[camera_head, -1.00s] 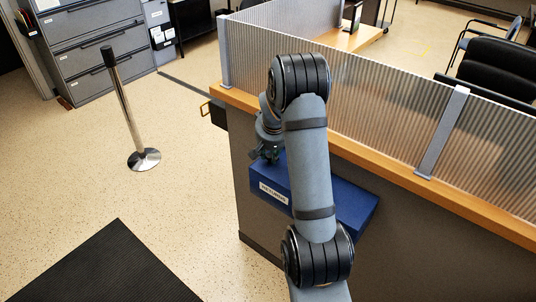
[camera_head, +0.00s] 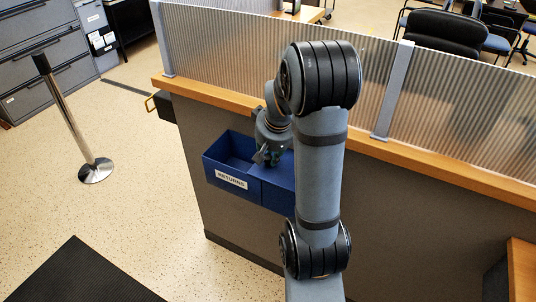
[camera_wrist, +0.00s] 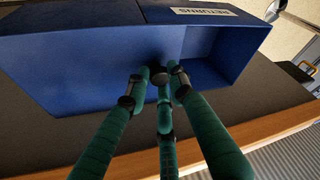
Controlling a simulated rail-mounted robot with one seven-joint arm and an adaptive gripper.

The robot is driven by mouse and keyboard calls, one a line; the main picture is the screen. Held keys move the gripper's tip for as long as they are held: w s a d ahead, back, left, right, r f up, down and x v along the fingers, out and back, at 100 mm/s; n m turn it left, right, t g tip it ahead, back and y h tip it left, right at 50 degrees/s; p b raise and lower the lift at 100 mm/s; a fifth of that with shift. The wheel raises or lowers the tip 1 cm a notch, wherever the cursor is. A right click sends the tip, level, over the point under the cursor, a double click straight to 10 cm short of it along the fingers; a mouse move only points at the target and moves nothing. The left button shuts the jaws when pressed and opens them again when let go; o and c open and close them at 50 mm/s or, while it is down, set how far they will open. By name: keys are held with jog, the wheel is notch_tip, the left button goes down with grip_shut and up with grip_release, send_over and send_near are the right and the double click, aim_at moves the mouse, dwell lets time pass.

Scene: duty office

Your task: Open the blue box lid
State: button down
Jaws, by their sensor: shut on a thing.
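The blue box (camera_head: 222,170) hangs at the counter's side in the head view, with a white "RETURNS" label on its front. Its left part is uncovered, and I see into an empty compartment. In the wrist view the box (camera_wrist: 230,40) appears upside down, with the open compartment at right. The blue lid (camera_wrist: 80,70) covers the part at left there. My gripper (camera_head: 265,157) is at the edge of the opening. In the wrist view my gripper (camera_wrist: 160,80) has its green fingers closed in at the lid; the exact grip point is hidden. My arm hides the box's right end in the head view.
The counter (camera_head: 440,182) has a wooden ledge and a ribbed clear screen (camera_head: 240,50) above the box. A metal post (camera_head: 67,120) stands on the floor at left, with a black mat (camera_head: 80,275) in front. The floor between is free.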

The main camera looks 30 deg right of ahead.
jog(key=shift+w+d+r, duration=0.15)
jog(key=c, duration=1.9)
grip_release()
jog(key=o, duration=0.4)
jog(key=v, duration=1.2)
jog(key=shift+s, duration=0.2)
jog(key=x, duration=1.2)
jog(key=shift+w+f, duration=0.1)
jog(key=shift+f, duration=0.1)
jog(key=shift+w+r, duration=0.1)
jog(key=shift+w, duration=0.15)
jog(key=shift+w+a, duration=0.2)
jog(key=shift+a, duration=0.25)
